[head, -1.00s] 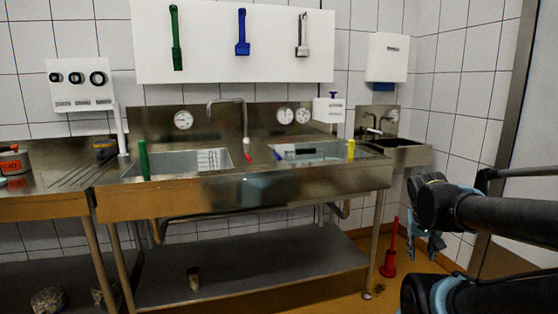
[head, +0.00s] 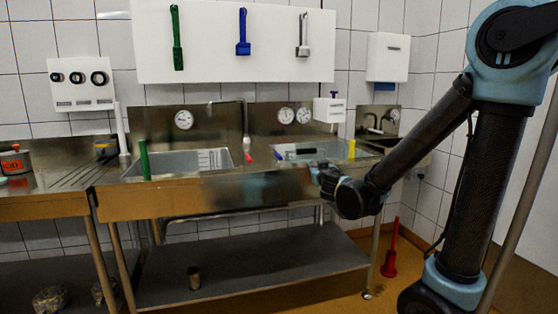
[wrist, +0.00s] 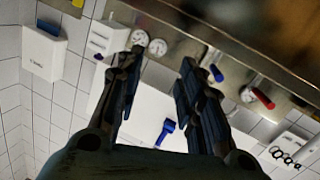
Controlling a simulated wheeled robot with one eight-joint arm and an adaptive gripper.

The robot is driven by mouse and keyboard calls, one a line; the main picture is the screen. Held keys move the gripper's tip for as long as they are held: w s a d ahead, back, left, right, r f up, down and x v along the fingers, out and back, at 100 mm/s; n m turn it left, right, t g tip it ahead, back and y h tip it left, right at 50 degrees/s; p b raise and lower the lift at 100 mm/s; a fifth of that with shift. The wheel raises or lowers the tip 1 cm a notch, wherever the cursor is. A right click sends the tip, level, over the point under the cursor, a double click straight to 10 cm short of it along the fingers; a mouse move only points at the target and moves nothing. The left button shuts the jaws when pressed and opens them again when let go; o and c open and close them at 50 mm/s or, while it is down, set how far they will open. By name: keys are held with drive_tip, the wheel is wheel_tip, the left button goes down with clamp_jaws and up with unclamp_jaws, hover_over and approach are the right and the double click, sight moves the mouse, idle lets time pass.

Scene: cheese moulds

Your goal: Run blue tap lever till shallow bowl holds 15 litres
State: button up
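The blue tap lever (wrist: 217,73) shows in the wrist view just right of my right fingertip; I cannot tell whether they touch. In the head view a small blue lever (head: 277,155) is faint, right of the red lever (head: 249,156). My gripper (wrist: 165,65) is open and empty, its fingers apart. In the head view my gripper (head: 318,174) is by the front of the sink's right part. I cannot tell which is shallower, nor see a water level.
The red lever (wrist: 262,98) is near the blue one. Round gauges (head: 286,115) are on the backsplash. A green post (head: 144,160) and a yellow post (head: 351,149) stand at the sink. A steel front edge (wrist: 235,40) crosses the wrist view. A red plunger-like object (head: 390,255) stands on the floor.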

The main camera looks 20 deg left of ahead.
sight(278, 156)
drive_tip(key=s+a+n+g+y, duration=0.1)
drive_tip(key=s+a+n+y, duration=0.25)
drive_tip(key=a, duration=0.65)
drive_tip(key=shift+m+y, duration=0.45)
drive_tip(key=x, duration=1.7)
drive_tip(key=shift+w+f, duration=0.1)
drive_tip(key=shift+w, duration=0.15)
clamp_jaws()
